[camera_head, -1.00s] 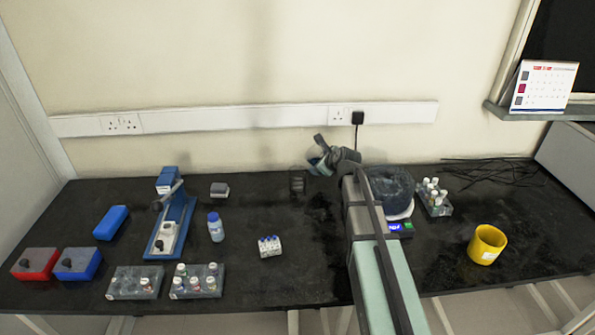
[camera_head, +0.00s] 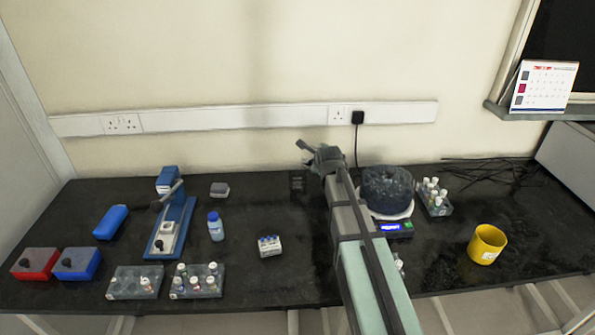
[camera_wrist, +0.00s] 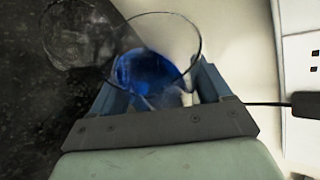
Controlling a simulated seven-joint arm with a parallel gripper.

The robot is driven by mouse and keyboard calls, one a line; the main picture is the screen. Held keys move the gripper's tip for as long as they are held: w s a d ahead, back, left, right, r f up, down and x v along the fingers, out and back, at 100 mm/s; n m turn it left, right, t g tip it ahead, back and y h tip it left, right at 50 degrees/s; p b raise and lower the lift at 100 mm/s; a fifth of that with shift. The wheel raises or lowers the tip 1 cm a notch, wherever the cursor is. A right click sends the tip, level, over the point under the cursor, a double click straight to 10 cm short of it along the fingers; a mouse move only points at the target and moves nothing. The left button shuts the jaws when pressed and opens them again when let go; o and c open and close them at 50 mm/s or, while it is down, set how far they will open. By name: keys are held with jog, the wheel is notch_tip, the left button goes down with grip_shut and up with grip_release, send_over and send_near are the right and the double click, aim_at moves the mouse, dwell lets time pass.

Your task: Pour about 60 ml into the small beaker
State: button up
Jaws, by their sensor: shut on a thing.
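My gripper (camera_wrist: 158,95) is shut on a clear glass beaker with blue liquid (camera_wrist: 145,72), seen from above in the wrist view. In the head view my gripper (camera_head: 318,155) is raised near the back wall, and the held beaker is hard to make out there. A small clear glass vessel (camera_head: 298,183), apparently the small beaker, stands on the bench below and left of my gripper. A clear glass outline (camera_wrist: 75,42) also shows at the upper left of the wrist view, partly overlapped by the held beaker's rim.
A yellow mug (camera_head: 487,244) is at right.

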jog(key=shift+f+n+h, duration=0.15)
jog(key=shift+n+h, duration=0.15)
jog(key=shift+h, duration=0.1)
dwell(0.4)
jog(key=shift+a+r+n+h, duration=0.6)
jog(key=shift+r+n+h, duration=0.25)
jog(key=shift+h, duration=0.25)
dwell(2.4)
jog(key=shift+d+f+m+y, duration=0.35)
jog(key=shift+d+y, duration=0.05)
jog(key=shift+d, duration=0.15)
jog(key=shift+f+m+y, duration=0.5)
jog(key=shift+y, duration=0.2)
jog(key=shift+d, duration=0.1)
jog(key=shift+r+m+y, duration=0.3)
jog(key=shift+m+y, duration=0.1)
jog(key=shift+y, duration=0.2)
jog(key=shift+r+m+y, duration=0.4)
jog(key=shift+r+y, duration=0.1)
jog(key=shift+r, duration=0.3)
jog(key=shift+r, duration=0.1)
